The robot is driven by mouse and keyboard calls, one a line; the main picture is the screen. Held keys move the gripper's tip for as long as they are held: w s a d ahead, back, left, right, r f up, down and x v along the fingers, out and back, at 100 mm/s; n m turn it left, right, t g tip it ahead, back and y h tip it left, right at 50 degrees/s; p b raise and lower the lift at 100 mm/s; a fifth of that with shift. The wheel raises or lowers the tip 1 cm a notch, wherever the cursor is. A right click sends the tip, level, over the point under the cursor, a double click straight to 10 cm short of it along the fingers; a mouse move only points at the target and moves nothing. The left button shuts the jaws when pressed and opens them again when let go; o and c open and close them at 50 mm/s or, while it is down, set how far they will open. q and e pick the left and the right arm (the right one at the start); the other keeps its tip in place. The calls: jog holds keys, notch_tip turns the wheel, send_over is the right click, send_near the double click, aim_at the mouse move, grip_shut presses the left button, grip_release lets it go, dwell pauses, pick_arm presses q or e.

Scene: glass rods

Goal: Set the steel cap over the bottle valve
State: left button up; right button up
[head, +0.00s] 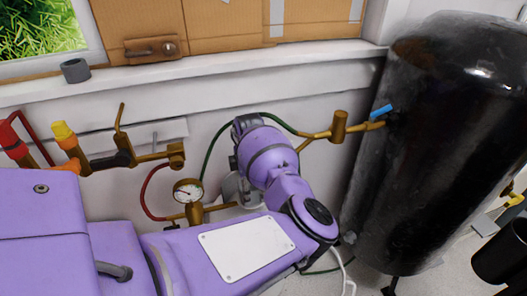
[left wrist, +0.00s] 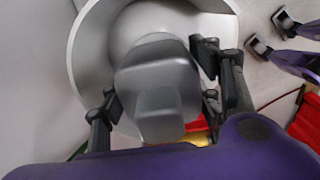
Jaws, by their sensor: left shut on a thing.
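My left gripper (head: 242,172) reaches down near the wall in the middle of the head view, mostly hidden behind my own purple arm. In the left wrist view the gripper (left wrist: 157,85) has a finger on each side and is shut on the steel cap (left wrist: 84,48), a wide, round grey piece with a pale rim. In the head view a small part of the pale grey cap (head: 229,190) shows beside the gripper. I cannot make out the bottle valve for certain. Small red and yellow patches (left wrist: 202,132) show past the gripper in the left wrist view.
A large black tank (head: 440,130) stands at the right, with a blue-handled brass valve (head: 380,111). Brass piping (head: 158,157), a pressure gauge (head: 187,190) and a green hose (head: 212,145) line the wall near my arm. A windowsill (head: 220,62) runs above.

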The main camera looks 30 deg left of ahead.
pick_arm(q)
jog(key=shift+s+a+f, duration=0.1)
jog(key=shift+s+f, duration=0.05)
jog(key=shift+f, duration=0.15)
jog(key=o, duration=1)
pick_arm(e)
jog(key=shift+s+f, duration=0.1)
jog(key=shift+s, duration=0.25)
